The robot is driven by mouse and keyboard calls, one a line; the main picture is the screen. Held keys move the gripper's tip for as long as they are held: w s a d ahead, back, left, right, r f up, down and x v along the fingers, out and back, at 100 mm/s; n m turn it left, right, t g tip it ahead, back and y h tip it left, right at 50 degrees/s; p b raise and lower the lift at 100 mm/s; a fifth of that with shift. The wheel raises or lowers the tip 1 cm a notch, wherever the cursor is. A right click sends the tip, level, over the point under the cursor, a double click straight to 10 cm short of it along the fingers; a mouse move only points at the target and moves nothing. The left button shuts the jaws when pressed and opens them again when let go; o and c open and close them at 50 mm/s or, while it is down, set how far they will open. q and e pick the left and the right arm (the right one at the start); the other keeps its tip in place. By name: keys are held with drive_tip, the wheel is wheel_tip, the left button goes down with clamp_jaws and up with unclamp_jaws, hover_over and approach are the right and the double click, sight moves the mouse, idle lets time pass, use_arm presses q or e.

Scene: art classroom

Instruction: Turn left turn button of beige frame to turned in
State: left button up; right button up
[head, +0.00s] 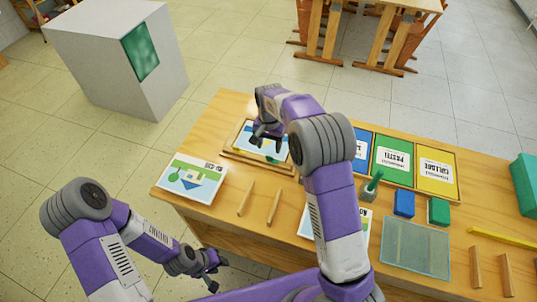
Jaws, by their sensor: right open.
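The beige frame (258,163) lies flat on the wooden table, with a picture showing blue, white and green inside it. My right gripper (267,146) is open and hangs over the frame, covering part of its picture and far side. I cannot tell whether it touches the frame. The turn buttons are too small or hidden behind my gripper and arm to make out, so I cannot tell how they are turned. My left gripper (216,274) is open and empty, low in front of the table's near left edge, well away from the frame.
A landscape picture sheet (192,178) lies left of the frame, with two wooden sticks (246,198) nearer me. To the right are a green panel (393,158), a yellow panel (437,172), a blue block (404,203) and a green block (438,211). A white box (115,60) stands on the floor.

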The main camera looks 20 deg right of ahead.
sight(269, 157)
wheel_tip(269, 157, down, 6)
drive_tip(key=shift+b, duration=0.6)
drive_tip(key=shift+c, duration=0.4)
drive_tip(key=c, duration=1)
